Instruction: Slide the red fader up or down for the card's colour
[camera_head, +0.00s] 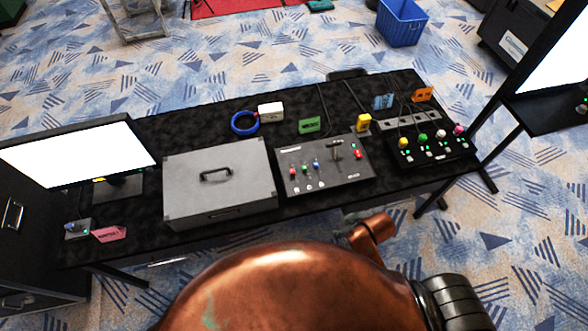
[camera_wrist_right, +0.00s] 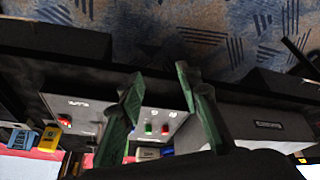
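The grey control panel (camera_head: 335,178) lies on the black-covered table. The red fader (camera_head: 292,172) is the leftmost of three coloured faders, beside green and blue ones. In the right wrist view, which is turned round, the red fader (camera_wrist_right: 165,130) shows between my fingers. A green card (camera_head: 309,125) stands behind the panel; a yellow card (camera_head: 363,122), a blue one (camera_head: 384,101) and an orange one (camera_head: 422,94) stand farther right. Which card counts is unclear. My right gripper (camera_wrist_right: 160,73) is open and empty near the panel's front edge. My left gripper is not in view.
A grey case (camera_head: 220,182) with a handle stands close left of the panel. A black box with coloured knobs (camera_head: 432,150) lies to its right. A monitor (camera_head: 80,152) and a pink card (camera_head: 109,233) are at the left end. My copper-coloured body part hides the lower middle.

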